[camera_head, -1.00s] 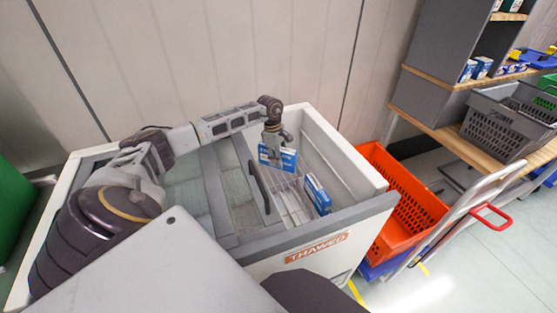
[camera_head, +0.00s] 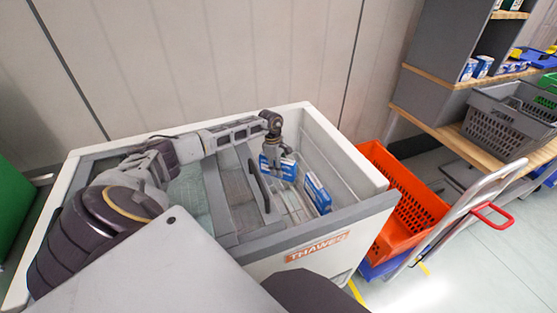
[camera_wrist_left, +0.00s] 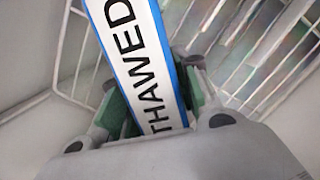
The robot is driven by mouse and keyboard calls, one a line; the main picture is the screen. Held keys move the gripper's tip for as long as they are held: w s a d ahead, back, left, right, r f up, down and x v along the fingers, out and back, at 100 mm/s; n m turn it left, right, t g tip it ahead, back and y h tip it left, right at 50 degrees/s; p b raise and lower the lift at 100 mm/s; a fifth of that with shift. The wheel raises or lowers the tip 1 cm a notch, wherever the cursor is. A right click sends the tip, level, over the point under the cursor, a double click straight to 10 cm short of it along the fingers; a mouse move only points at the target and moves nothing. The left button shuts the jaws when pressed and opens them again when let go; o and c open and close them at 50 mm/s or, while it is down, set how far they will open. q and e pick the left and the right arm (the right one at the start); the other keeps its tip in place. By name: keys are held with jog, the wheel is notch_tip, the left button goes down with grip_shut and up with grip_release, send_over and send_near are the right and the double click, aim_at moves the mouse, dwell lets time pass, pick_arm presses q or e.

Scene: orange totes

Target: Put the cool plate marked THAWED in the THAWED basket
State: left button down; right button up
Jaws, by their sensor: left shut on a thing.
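My left gripper (camera_head: 277,151) is shut on a blue and white cool plate (camera_head: 284,170) inside the white bin labelled THAWED (camera_head: 318,246). In the left wrist view the cool plate (camera_wrist_left: 136,50) stands between the green-padded fingers, its white edge reading THAWED. The wire basket (camera_wrist_left: 245,60) inside the bin shows behind it. A second blue and white plate (camera_head: 318,193) leans in the bin to the right of the held one. My right gripper is not in view.
An orange tote (camera_head: 400,190) stands right of the bin. A grey basket (camera_head: 490,125) sits on a wooden shelf at the right, and a cart with a red handle (camera_head: 488,215) is in front of it. The bin has a sliding lid with a dark handle (camera_head: 259,185).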

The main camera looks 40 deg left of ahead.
pick_arm(q)
jog(key=shift+f, duration=1.7)
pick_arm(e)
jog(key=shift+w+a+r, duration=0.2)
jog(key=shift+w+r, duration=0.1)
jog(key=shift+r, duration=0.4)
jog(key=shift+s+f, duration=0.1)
pick_arm(q)
jog(key=shift+f, duration=0.1)
